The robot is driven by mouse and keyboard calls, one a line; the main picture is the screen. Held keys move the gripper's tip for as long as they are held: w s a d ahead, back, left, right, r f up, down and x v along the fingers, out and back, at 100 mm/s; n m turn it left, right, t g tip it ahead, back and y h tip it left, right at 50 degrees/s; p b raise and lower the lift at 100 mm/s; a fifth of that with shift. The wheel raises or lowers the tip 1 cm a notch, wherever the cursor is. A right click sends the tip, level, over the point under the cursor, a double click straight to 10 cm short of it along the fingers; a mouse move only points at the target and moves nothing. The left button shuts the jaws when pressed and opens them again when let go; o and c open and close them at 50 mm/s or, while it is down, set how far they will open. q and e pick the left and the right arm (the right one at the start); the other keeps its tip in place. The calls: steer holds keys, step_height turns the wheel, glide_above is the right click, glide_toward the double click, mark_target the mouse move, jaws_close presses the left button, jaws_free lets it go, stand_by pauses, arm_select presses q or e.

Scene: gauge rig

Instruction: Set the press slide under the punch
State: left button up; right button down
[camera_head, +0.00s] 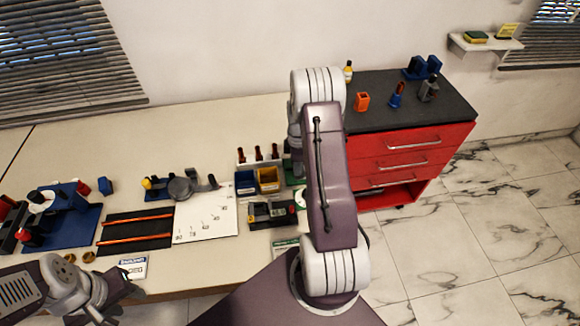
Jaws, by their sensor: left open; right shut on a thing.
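My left gripper (122,291) is open at the table's front edge, just below a small label card (132,267). My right arm rises through the middle of the view and folds back down behind its own purple link. Its gripper and whatever it holds are hidden there. I cannot make out for sure which thing is the press slide or the punch. A blue-based rig (80,236) with a white disc and a red knob stands at the left. A black device (262,215) with red and yellow parts sits left of my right arm.
A dark board (127,244) with two orange rods, a white marked sheet (208,225), a grey round-topped fixture (180,188) and blue and yellow bins (268,179) crowd the table (130,130). Its back is clear. A red drawer cabinet (400,143) stands at the right.

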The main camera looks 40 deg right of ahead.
steer(key=shift+d, duration=0.1)
steer(key=c, duration=1.7)
jaws_free()
